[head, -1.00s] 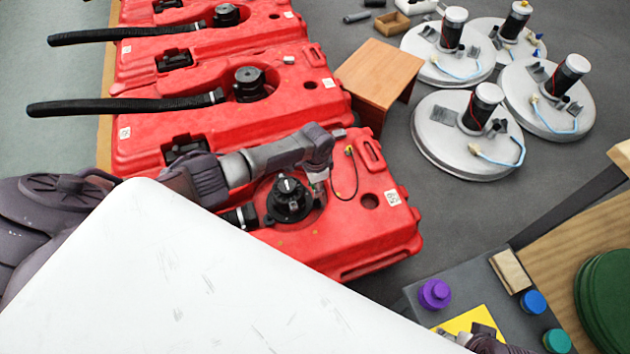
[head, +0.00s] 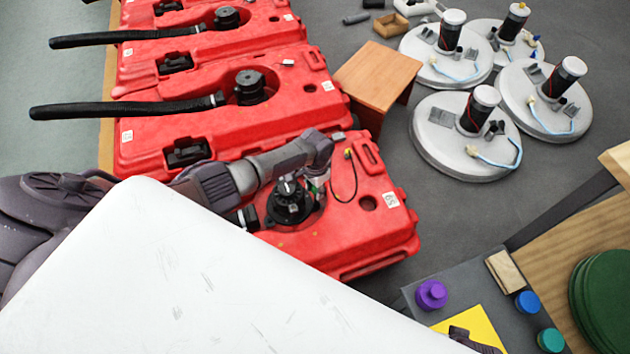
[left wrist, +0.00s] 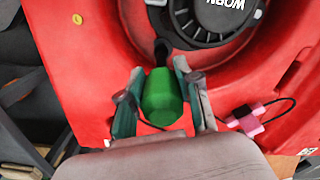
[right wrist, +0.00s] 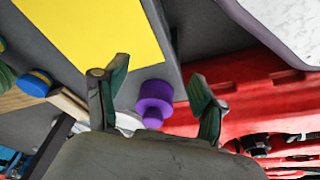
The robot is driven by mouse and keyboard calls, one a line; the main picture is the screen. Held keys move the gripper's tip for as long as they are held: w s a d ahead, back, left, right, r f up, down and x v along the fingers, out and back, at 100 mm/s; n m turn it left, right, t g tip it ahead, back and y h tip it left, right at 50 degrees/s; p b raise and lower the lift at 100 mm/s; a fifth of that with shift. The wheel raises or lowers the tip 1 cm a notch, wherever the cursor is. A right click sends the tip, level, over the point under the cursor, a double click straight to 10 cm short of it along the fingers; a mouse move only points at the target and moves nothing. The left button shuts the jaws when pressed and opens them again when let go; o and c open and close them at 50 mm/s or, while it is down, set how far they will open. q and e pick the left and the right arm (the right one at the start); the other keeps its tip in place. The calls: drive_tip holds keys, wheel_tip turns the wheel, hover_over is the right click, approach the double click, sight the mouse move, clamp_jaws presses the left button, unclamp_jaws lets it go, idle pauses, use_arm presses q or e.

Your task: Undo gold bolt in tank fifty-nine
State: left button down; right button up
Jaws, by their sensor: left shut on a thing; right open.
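Tank fifty-nine (head: 340,235) is the nearest red tank, with a white number label (head: 390,199). A round black motor cap (head: 289,202) sits in its recess; its lettered top (left wrist: 225,15) shows in the left wrist view. A small gold bolt (left wrist: 77,19) is in the red shell at upper left of that view. My left gripper (head: 316,184) is over the tank beside the motor. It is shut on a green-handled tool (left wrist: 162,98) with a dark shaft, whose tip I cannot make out. My right gripper (right wrist: 157,82) is open and empty, with a purple knob beyond its fingers.
A grey bench holds the purple knob (head: 431,294), a blue knob (head: 528,303), a teal knob (head: 551,340) and a yellow sheet (head: 473,325). A wooden stool (head: 375,75) stands behind the tank. Several white discs with motors lie on the floor. A white panel hides the tank's near left.

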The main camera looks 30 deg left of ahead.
use_arm(q)
drive_tip(key=n+p, duration=0.1)
drive_tip(key=n, duration=0.2)
drive_tip(key=n+p, duration=0.1)
drive_tip(key=n, duration=0.2)
drive_tip(key=n+p, duration=0.1)
drive_tip(key=n, duration=0.2)
drive_tip(key=shift+d+r, duration=0.1)
drive_tip(key=shift+d, duration=0.15)
drive_tip(key=shift+n, duration=0.7)
use_arm(e)
drive_tip(key=s+f, duration=0.5)
drive_tip(key=f, duration=0.5)
drive_tip(key=shift+s+d+f+g, duration=0.15)
drive_tip(key=shift+d+f+g, duration=0.15)
drive_tip(key=shift+g, duration=0.1)
